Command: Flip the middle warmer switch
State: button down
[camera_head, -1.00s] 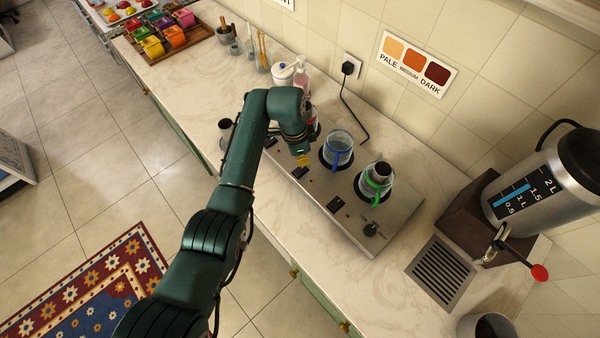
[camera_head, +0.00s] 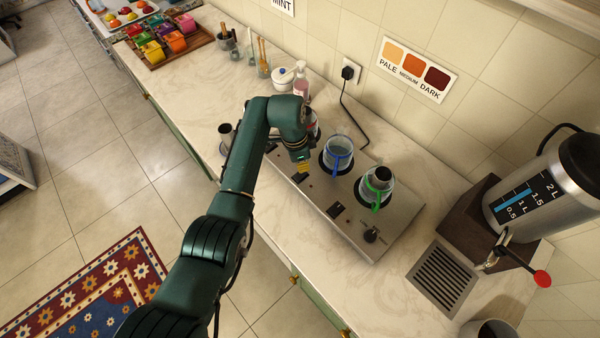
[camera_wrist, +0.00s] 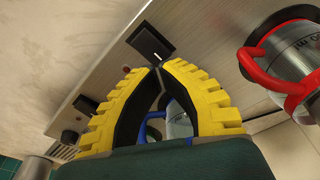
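The warmer (camera_head: 318,195) is a long metal panel on the counter with a row of black switches along its front edge. The middle switch (camera_head: 298,177) lies just below my gripper (camera_head: 303,168) and is partly covered by it. In the wrist view this black rocker switch (camera_wrist: 150,42) is right at the fingertips of my gripper (camera_wrist: 158,66). The yellow fingers are shut, tips together, with nothing held between them. I cannot tell whether the tips touch the switch. Another switch (camera_head: 337,210) sits to the right, also visible in the wrist view (camera_wrist: 86,105).
A blue-handled glass (camera_head: 338,153) and a green-handled glass (camera_head: 375,187) stand on the warmer. A red-handled glass (camera_wrist: 287,65) is close to my gripper. A knob (camera_head: 371,235) is at the warmer's right end. A samovar (camera_head: 545,195) stands at the right.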

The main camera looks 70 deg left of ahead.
jog(key=shift+f+b, duration=1)
jog(key=shift+f, duration=0.9)
dwell(1.1)
jog(key=shift+r, duration=0.1)
notch_tip(320, 180, up, 7)
jog(key=p, duration=0.7)
dwell(0.4)
